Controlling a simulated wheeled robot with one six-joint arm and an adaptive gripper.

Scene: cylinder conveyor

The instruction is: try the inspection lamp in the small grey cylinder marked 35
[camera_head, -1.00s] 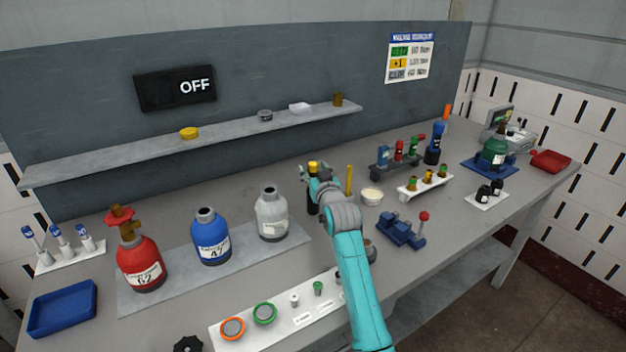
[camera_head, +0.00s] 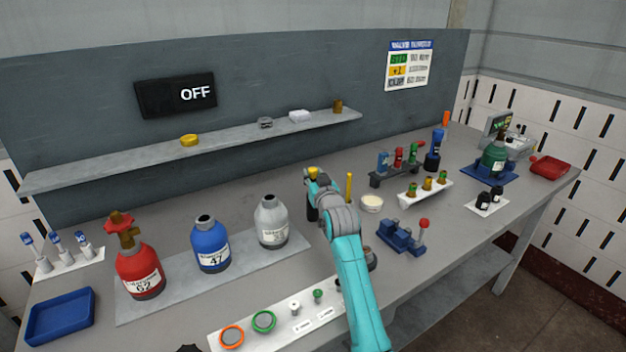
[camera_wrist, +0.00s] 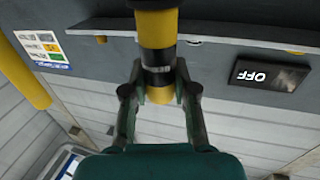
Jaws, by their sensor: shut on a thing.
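The small grey cylinder (camera_head: 271,222) stands upright with an open neck on a grey mat. Its label is too blurred to read surely. My gripper (camera_head: 315,192) is to the right of it and behind it, above the bench. It is shut on a yellow and black stick, which looks like the inspection lamp (camera_head: 313,172). In the wrist view the lamp (camera_wrist: 156,30) runs between the two fingers of my gripper (camera_wrist: 159,88).
A blue cylinder (camera_head: 210,243) and a red cylinder (camera_head: 138,265) with a valve stand left of the grey one. A yellow rod (camera_head: 348,187) and a white bowl (camera_head: 371,203) are right of my gripper. A shelf (camera_head: 225,140) runs behind. The sign (camera_head: 176,95) reads OFF.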

